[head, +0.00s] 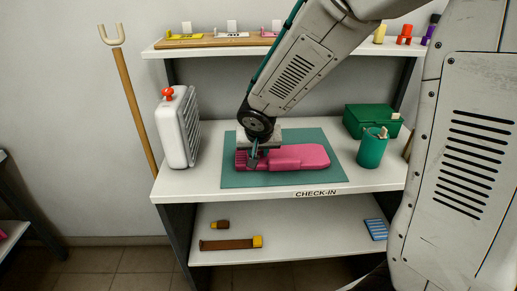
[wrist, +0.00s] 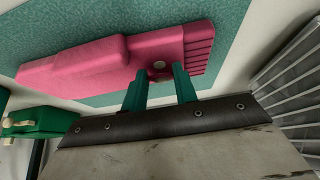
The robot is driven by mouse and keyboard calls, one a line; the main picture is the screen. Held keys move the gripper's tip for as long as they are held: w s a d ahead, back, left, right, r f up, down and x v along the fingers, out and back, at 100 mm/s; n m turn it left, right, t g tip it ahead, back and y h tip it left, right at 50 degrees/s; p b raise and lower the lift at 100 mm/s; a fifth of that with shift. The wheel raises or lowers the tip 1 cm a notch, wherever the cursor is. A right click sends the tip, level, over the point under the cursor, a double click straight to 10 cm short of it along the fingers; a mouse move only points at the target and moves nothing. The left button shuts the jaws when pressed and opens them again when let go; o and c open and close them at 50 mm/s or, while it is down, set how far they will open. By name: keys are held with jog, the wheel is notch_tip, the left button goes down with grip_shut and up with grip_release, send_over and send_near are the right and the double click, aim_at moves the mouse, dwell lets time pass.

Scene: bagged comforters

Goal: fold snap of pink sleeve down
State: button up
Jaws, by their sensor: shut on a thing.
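The pink sleeve (head: 299,156) lies flat on the teal mat (head: 238,180) on the table. Its ribbed end is at the left in the head view and at the right in the wrist view (wrist: 90,68). My gripper (head: 254,158) is at the sleeve's left part, its fingers pointing down. My gripper is shut on this snap part. The fingertips are partly hidden against the pink, so the exact contact is unclear.
A green cup (head: 372,150) and a green box (head: 368,118) stand right of the mat. A white ribbed unit with a red knob (head: 178,128) stands left. An upper shelf (head: 210,42) runs behind. The table's front strip is clear.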

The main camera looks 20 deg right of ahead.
jog(key=shift+a, duration=0.1)
dwell(0.3)
jog(key=o, duration=1)
jog(key=shift+v, duration=3.85)
jog(key=shift+s+f, duration=0.1)
